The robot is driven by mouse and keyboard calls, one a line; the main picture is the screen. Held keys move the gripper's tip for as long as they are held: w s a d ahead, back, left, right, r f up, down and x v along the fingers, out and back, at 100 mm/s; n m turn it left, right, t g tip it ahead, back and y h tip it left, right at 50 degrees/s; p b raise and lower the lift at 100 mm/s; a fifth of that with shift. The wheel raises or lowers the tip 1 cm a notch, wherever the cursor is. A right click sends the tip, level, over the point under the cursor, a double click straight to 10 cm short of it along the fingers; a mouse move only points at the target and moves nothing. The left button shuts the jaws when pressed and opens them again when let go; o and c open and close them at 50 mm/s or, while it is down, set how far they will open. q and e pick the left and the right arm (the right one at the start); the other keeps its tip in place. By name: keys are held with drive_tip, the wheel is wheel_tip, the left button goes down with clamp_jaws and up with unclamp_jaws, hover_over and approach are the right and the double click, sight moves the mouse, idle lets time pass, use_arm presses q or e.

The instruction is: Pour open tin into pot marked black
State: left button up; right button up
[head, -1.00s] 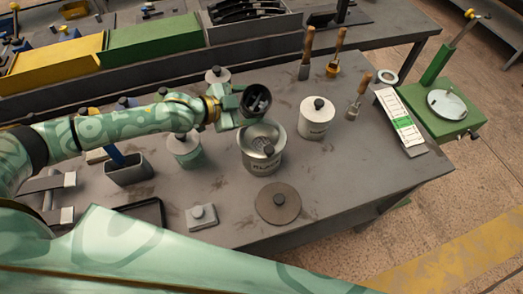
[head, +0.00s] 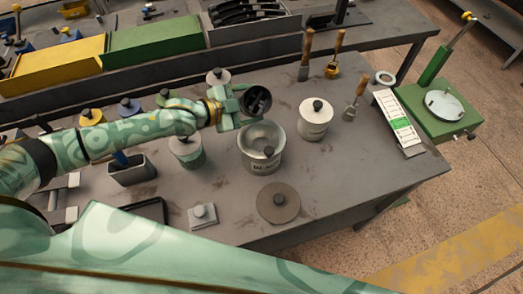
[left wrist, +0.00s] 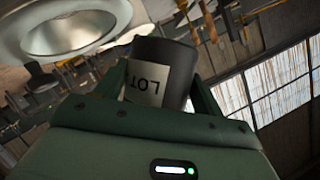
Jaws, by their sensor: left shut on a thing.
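My left gripper (head: 240,107) is shut on the open tin (head: 257,100), a dark cylinder lying well over on its side. Its dark round mouth shows in the head view. In the left wrist view the tin (left wrist: 158,75) sits between the fingers with a pale label reading "LOT". The metal pot (head: 262,166) stands just below and slightly in front of the tin, with a shiny funnel-like top (head: 262,136) and a dark knob at its front. Its lettering is small, apparently "BLACK". I see no stream between tin and pot. My right gripper is not in view.
A white lidded pot (head: 315,122) stands right of the metal pot, and a greenish lidded pot (head: 187,153) stands left. A round brown lid (head: 278,203) lies in front. The table's front right is clear.

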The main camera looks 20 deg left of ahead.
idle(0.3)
use_arm(q)
drive_tip(key=shift+r+m+p, duration=0.3)
drive_tip(key=shift+t, duration=0.3)
idle(0.4)
drive_tip(key=shift+r+m, duration=0.3)
drive_tip(key=shift+m, duration=0.1)
drive_tip(key=shift+t, duration=0.3)
drive_tip(key=shift+r+m, duration=0.25)
drive_tip(key=shift+m, duration=0.15)
